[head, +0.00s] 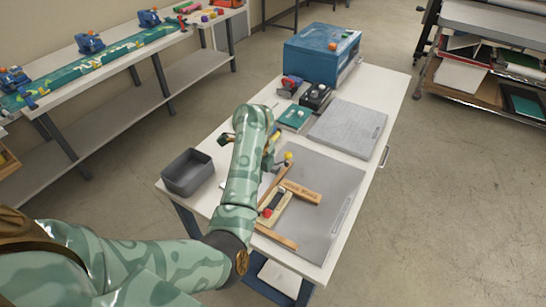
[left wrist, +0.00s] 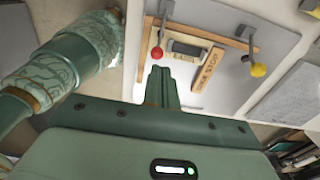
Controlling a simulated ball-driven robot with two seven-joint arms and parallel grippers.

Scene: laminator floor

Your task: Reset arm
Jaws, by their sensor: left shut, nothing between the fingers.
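My left arm reaches in from the left in the head view and hangs over the white worktable (head: 379,105); its gripper is mostly hidden behind the forearm there. In the left wrist view my left gripper (left wrist: 161,78) is shut and empty, its fingers together. Beyond the fingertips is a fixture with a red knob (left wrist: 156,53) and a yellow knob (left wrist: 258,70) on metal levers, apart from the gripper. Wooden strips (left wrist: 190,32) and a lettered wooden block (left wrist: 208,70) lie between them. The yellow knob (head: 288,156) also shows in the head view. My right gripper is not in view.
A dark grey bin (head: 187,172) stands at the table's left edge. A grey plate (head: 337,192) lies at the right, and a blue box (head: 322,52) stands at the far end. A long bench (head: 120,80) runs along the wall.

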